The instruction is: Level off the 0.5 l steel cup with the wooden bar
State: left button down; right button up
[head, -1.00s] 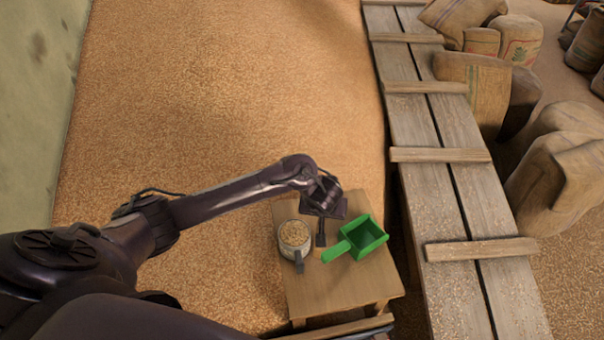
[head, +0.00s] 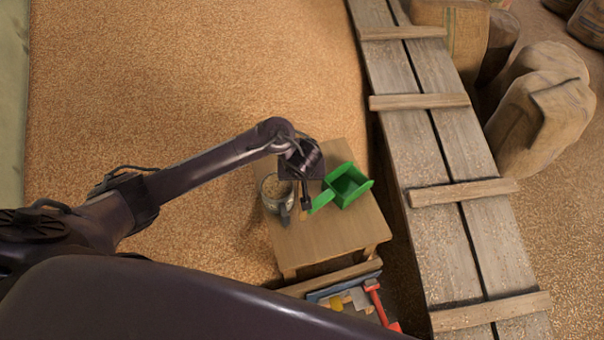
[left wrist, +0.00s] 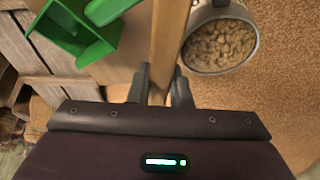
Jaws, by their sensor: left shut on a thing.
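The steel cup (head: 269,206) stands on the left side of the small wooden table, its handle towards the lower right. In the left wrist view the cup (left wrist: 222,42) is full of grain; whether the grain is level with the rim, I cannot tell. In the head view the left gripper (head: 306,203) is just right of the cup, and the bar is mostly hidden there. My right gripper is not in view.
A green scoop (head: 349,187) lies on the wooden table (head: 345,235) right of my gripper; it also shows in the left wrist view (left wrist: 75,35). Below the table's front edge are a red tool (head: 376,298) and other items. A plank walkway (head: 440,190) runs along the right; grain covers the floor.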

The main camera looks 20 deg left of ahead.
pick_arm(q)
jog(key=shift+f+b, duration=0.5)
jog(key=shift+f, duration=0.1)
jog(key=shift+s+a+b, duration=0.7)
jog(key=shift+s+a, duration=1.85)
jog(key=shift+a, duration=3.75)
jog(key=shift+s+a+r+p, duration=0.1)
jog(key=shift+a+r+p, duration=0.05)
jog(key=shift+r+p, duration=1.2)
jog(key=shift+s+a+r+p, duration=0.1)
jog(key=shift+a+r+p, duration=0.05)
jog(key=shift+r+p, duration=1.15)
jog(key=shift+w+f, duration=0.1)
jog(key=shift+f, duration=0.15)
